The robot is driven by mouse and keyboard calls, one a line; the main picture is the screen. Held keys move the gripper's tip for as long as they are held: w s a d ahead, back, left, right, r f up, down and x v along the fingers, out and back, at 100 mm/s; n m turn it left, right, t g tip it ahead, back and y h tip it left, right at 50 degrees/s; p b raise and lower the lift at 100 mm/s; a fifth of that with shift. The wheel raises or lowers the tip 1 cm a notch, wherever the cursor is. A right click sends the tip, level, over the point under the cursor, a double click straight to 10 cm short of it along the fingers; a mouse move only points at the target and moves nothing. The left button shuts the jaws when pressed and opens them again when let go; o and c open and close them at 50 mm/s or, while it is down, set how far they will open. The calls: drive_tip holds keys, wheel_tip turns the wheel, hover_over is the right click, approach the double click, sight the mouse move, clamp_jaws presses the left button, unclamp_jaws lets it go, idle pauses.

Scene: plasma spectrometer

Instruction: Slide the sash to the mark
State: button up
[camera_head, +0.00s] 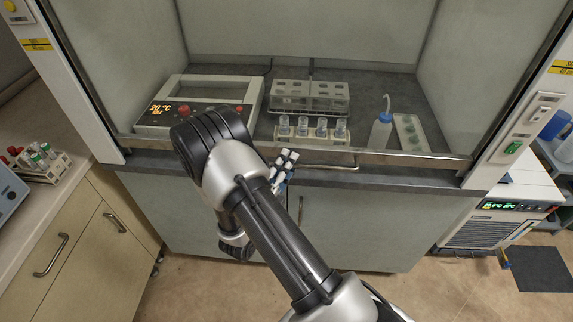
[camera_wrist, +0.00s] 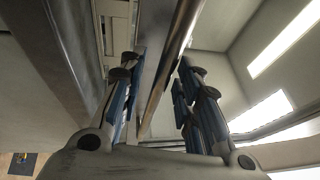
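The sash of the fume hood is a clear pane with a metal bottom rail (camera_head: 415,159), low near the front edge of the worktop in the head view. A thin metal handle bar (camera_head: 335,167) runs along its front. Yellow labels sit on the left post (camera_head: 36,44) and right post (camera_head: 562,67); which one is the mark I cannot tell. My gripper (camera_head: 285,163) is at the handle's left part, partly hidden by my arm. In the wrist view, my gripper (camera_wrist: 160,75) has its fingers apart, with the handle bar (camera_wrist: 168,68) between them and gaps visible.
Inside the hood are a hotplate device (camera_head: 200,100), a tube rack (camera_head: 310,97), several vials (camera_head: 322,128) and a wash bottle (camera_head: 381,130). A side bench (camera_head: 25,120) with a tube rack (camera_head: 40,162) stands left. A chiller (camera_head: 495,222) stands right. Front floor is clear.

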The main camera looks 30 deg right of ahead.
drive_tip(key=shift+c, duration=0.2)
clamp_jaws()
idle(0.5)
